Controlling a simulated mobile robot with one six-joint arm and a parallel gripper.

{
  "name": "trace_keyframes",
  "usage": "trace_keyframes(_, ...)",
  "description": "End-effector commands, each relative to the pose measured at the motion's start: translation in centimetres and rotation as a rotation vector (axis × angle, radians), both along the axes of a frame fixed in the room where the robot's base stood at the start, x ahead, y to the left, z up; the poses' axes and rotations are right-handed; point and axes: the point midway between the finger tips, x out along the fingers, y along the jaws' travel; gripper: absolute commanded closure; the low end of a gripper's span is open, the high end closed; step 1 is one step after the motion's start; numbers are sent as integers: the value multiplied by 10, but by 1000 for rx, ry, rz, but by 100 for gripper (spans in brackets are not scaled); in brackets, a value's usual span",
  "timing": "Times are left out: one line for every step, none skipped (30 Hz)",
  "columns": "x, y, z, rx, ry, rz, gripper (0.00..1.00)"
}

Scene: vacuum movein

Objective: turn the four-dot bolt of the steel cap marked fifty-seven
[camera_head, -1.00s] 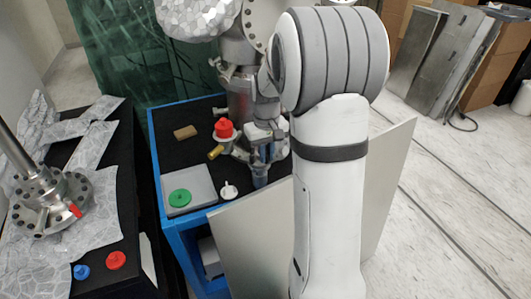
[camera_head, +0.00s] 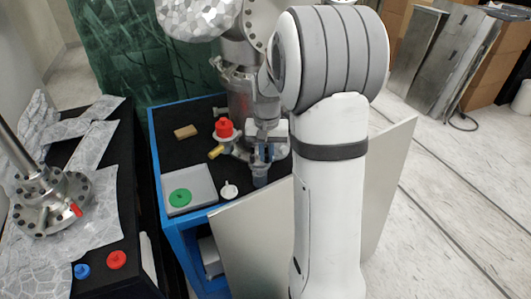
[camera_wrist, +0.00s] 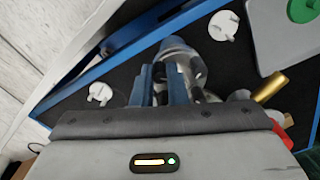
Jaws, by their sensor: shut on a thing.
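My gripper (camera_head: 263,152) points down at a small steel fitting (camera_head: 260,174) on the black top of the blue cart. In the wrist view, the two blue fingers (camera_wrist: 162,84) straddle a small dark piece, mostly hidden, which looks like a bolt. The gripper is shut on it. A rounded steel cap (camera_wrist: 177,46) with dark bolt-like spots shows just beyond and beside the fingers. No number or dot marks are readable in either view, so I cannot tell which bolt this is.
A steel vessel (camera_head: 240,92) stands close behind the gripper. A red cap (camera_head: 224,127), a brass piece (camera_head: 215,152), a white knob (camera_head: 229,190) and a grey box (camera_head: 203,182) with a green disc (camera_head: 180,198) are nearby. A bolted flange (camera_head: 48,200) stands on the left.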

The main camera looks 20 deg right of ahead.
Motion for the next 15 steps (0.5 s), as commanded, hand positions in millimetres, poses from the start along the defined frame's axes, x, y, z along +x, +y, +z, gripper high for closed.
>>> trace_keyframes(0,0,0,0,-1,0,100)
trace_keyframes(0,0,0,0,-1,0,100)
trace_keyframes(0,0,0,0,-1,0,100)
trace_keyframes(0,0,0,0,-1,0,100)
trace_keyframes(0,0,0,0,-1,1,100)
trace_keyframes(0,0,0,0,-1,1,100)
trace_keyframes(0,0,0,0,-1,1,100)
trace_keyframes(0,0,0,0,-1,1,86)
trace_keyframes(0,0,0,0,-1,1,83)
trace_keyframes(0,0,0,0,-1,1,81)
trace_keyframes(0,0,0,0,-1,1,78)
trace_keyframes(0,0,0,0,-1,1,75)
trace_keyframes(0,0,0,0,-1,1,73)
trace_keyframes(0,0,0,0,-1,1,70)
trace_keyframes(0,0,0,0,-1,2,67)
